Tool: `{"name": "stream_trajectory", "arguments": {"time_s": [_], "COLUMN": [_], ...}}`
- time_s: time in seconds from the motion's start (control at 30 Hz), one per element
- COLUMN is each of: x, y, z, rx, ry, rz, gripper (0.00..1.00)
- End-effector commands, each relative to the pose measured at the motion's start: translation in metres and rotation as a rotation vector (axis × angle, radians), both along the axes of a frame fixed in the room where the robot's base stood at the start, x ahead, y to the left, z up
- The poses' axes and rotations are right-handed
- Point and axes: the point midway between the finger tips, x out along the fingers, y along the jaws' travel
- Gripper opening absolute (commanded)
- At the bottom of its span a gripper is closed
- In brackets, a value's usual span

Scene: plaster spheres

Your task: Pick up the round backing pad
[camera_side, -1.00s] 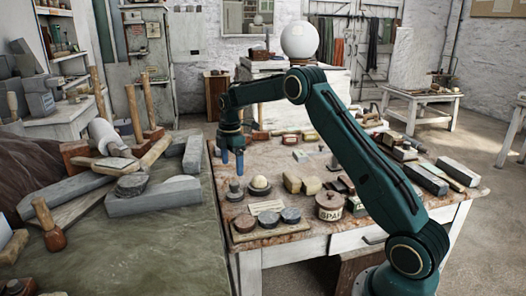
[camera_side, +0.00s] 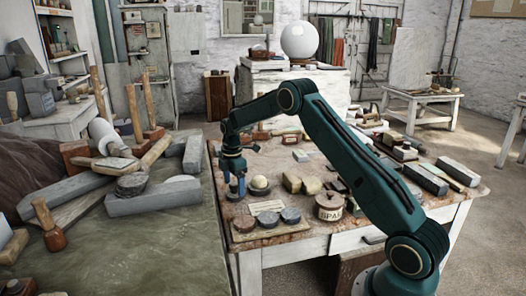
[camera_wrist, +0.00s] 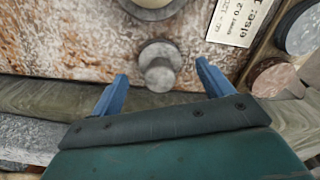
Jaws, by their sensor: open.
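A small grey round piece with a knob on top, which looks like the round backing pad (camera_wrist: 158,52), stands upright near the left edge of the table. In the side view the pad (camera_side: 235,197) is partly hidden by my fingers. My gripper (camera_side: 234,188) points down just over it, with blue fingers apart. In the wrist view my gripper (camera_wrist: 162,72) is open, and the pad's knob lies between and slightly beyond the fingertips. I see no contact, and the gap in height is hard to tell.
A pale ball in a round holder (camera_side: 260,185) stands close right of the pad. A printed card (camera_side: 266,207) and a board (camera_side: 272,233) with round discs lie in front. A lidded jar (camera_side: 329,206) and several blocks stand further right. The table's left edge is near.

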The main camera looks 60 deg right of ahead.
Motion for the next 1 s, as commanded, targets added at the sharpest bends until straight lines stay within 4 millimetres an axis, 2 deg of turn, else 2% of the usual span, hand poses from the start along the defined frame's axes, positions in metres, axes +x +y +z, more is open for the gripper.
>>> {"name": "stream_trajectory", "arguments": {"time_s": [0.1,0.27,0.8,1.0], "x": [-0.001,-0.001,-0.001,-0.001], "y": [0.0,0.0,0.0,0.0], "z": [-0.015,-0.026,-0.028,-0.028], "rx": [0.001,0.0,0.0,0.0], "ry": [0.003,0.001,0.0,0.0], "rz": [0.0,0.0,0.0,0.0], "gripper": [0.79,0.79,0.79,0.4]}}
